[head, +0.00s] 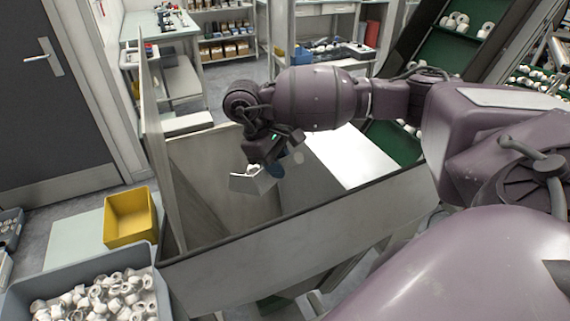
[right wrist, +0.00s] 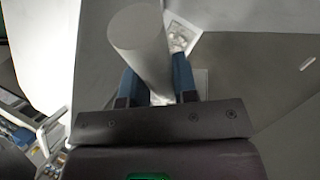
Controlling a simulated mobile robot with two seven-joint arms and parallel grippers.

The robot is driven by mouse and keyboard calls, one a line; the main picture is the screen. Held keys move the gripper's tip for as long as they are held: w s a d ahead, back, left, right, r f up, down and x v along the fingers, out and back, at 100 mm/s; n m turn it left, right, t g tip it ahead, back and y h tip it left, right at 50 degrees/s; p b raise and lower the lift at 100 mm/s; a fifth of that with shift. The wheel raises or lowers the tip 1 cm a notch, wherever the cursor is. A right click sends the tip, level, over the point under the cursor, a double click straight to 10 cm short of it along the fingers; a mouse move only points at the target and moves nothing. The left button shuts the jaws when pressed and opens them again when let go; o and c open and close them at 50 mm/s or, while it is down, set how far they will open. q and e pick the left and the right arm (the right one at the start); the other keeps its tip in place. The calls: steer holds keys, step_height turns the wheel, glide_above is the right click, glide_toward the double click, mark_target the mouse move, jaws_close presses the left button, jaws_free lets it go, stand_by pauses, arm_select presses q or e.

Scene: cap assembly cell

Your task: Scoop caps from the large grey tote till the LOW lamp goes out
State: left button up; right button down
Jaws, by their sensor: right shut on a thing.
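The large grey tote (head: 150,262) stands at the lower left of the head view, with many white caps (head: 95,300) in it. My right gripper (head: 272,163) is over the open grey hopper (head: 300,238). It is shut on the scoop (head: 254,182), a pale grey scoop with a few white caps showing in its mouth. In the right wrist view the blue fingers of my right gripper (right wrist: 157,85) clasp the scoop's thick round handle (right wrist: 138,30). Some caps show beyond the handle. My left gripper is not in view. I cannot make out the LOW lamp.
A yellow bin (head: 130,217) stands just behind the tote. The hopper's tall walls surround the space below the scoop. A green cleated conveyor (head: 448,55) with white caps rises at the right. A grey door (head: 45,100) is at the left, and benches stand behind.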

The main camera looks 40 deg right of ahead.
steer(key=p, duration=0.1)
steer(key=w+r+g+p, duration=0.2)
steer(key=shift+w+a+r+h, duration=0.1)
steer(key=shift+a+r+h, duration=0.15)
steer(key=shift+a+h, duration=0.15)
steer(key=shift+w+r+g+p, duration=0.3)
steer(key=shift+w+p, duration=0.1)
steer(key=shift+p, duration=0.8)
steer(key=shift+w+a+r+g, duration=0.15)
steer(key=shift+w+a+g, duration=0.05)
steer(key=shift+w+g, duration=0.25)
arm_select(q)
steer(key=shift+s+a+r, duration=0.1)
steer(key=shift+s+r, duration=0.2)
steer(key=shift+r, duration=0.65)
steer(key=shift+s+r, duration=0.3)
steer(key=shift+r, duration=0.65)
arm_select(e)
steer(key=shift+w+a+r+n+g+h, duration=0.1)
steer(key=shift+w+a+r+g+h, duration=0.15)
steer(key=shift+w+g, duration=0.35)
steer(key=shift+w+a+r+n+g+h, duration=0.15)
steer(key=shift+w+r+g, duration=0.25)
steer(key=shift+w, duration=0.3)
steer(key=shift+w+a+r+n+g+h, duration=0.1)
steer(key=shift+w+r+g+h, duration=0.15)
steer(key=shift+w+g, duration=0.3)
steer(key=shift+w, duration=0.1)
steer(key=shift+d+t, duration=0.1)
steer(key=shift+t, duration=0.2)
